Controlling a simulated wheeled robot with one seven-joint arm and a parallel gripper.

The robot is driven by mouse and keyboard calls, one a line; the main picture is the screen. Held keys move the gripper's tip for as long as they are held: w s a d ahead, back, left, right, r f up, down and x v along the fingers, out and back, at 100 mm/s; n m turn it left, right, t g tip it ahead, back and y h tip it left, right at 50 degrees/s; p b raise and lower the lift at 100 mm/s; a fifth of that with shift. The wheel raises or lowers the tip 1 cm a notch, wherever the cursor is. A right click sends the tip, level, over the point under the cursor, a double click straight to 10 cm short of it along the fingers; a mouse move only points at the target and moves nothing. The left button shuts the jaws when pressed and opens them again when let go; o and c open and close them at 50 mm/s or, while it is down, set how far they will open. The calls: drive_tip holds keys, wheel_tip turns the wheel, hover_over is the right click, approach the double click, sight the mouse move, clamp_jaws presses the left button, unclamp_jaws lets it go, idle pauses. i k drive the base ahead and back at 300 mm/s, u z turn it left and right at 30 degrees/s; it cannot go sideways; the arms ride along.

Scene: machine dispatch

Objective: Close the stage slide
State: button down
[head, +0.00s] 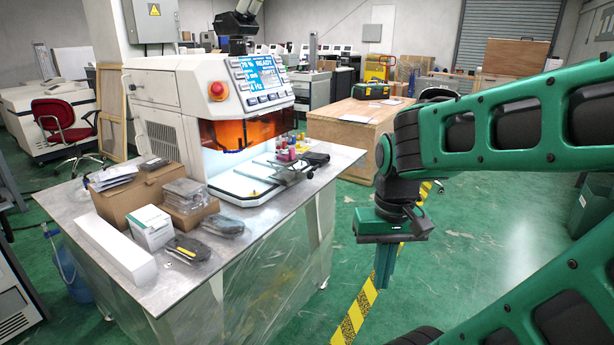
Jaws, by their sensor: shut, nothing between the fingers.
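The machine (175,85) stands on the metal table, with an orange shield (245,130) above a lit white work bay. The stage slide (283,168) appears as a thin frame of rails reaching out of the bay to the right, over the table top; its far end lies close to small coloured items. My gripper (384,285) hangs pointing down at the right, beyond the table's right edge and apart from the machine. Its fingers are together and hold nothing. How far the slide reaches inside the bay is hard to tell.
The metal table (225,240) carries cardboard boxes (140,190), a long white box (115,250) and dark tools at the front left. A wooden crate (350,135) stands behind. Green floor with yellow-black tape (362,310) is open between the table and my arm.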

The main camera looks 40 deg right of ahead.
sight(286, 178)
drive_tip(key=u, duration=0.05)
drive_tip(key=i, duration=1)
drive_tip(key=z, duration=0.05)
